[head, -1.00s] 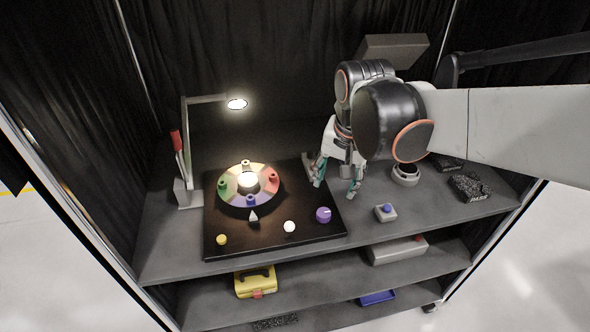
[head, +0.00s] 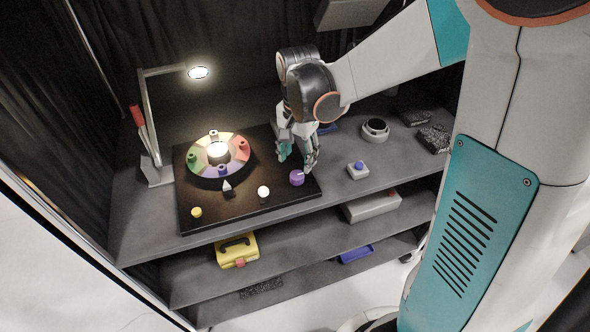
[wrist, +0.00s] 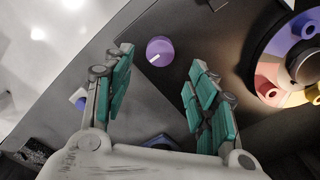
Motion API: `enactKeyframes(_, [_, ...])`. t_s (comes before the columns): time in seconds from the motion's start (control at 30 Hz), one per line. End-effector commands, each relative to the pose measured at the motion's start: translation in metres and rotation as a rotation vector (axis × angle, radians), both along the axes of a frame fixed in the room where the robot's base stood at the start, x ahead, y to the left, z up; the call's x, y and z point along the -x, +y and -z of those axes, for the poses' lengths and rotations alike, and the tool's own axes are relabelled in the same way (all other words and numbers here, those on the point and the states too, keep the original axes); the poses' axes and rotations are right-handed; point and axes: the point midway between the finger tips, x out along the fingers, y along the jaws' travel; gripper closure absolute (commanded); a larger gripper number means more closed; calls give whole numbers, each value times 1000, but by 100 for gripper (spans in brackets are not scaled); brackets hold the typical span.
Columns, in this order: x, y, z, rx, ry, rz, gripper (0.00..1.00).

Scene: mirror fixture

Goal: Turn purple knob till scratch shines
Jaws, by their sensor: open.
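The purple knob (head: 297,177) sits near the front right corner of the dark board (head: 245,208). In the wrist view the purple knob (wrist: 160,50), with a white pointer line, shows beyond and between my fingertips. My gripper (head: 298,160) is open and empty, just behind and above the knob, apart from it. In the wrist view my gripper (wrist: 158,68) has its teal finger pads wide apart. A round disc with coloured sectors (head: 232,145) and a bright centre (head: 218,152) lies on the board's left part. I cannot make out a scratch.
A lit lamp (head: 199,72) overhangs the disc from the left. A white ball knob (head: 263,191) and a yellow knob (head: 196,212) stand along the board's front. A blue-button box (head: 358,169) stands right of the board. Black blocks (head: 434,138) lie farther right.

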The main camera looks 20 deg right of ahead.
Motion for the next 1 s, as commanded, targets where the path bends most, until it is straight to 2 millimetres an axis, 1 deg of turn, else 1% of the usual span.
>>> enactKeyframes(0.03, [0, 0, 13, 0, 0, 0, 48])
enactKeyframes(0.1, [0, 0, 26, 0, 0, 0, 48])
enactKeyframes(0.3, [0, 0, 54, 0, 0, 0, 48])
enactKeyframes(0.4, [0, 0, 62, 0, 0, -1, 48])
enactKeyframes(0.5, [0, 0, 65, 0, 0, -1, 48])
enactKeyframes(0.77, [0, 0, 66, 0, 0, -1, 48])
enactKeyframes(0.8, [0, 0, 66, 0, 0, -1, 50])
enactKeyframes(0.87, [0, 0, 66, 0, 0, -1, 63])
enactKeyframes(0.9, [0, 0, 66, 0, 0, -1, 72])
enactKeyframes(1.0, [0, 0, 66, 0, 0, -1, 92])
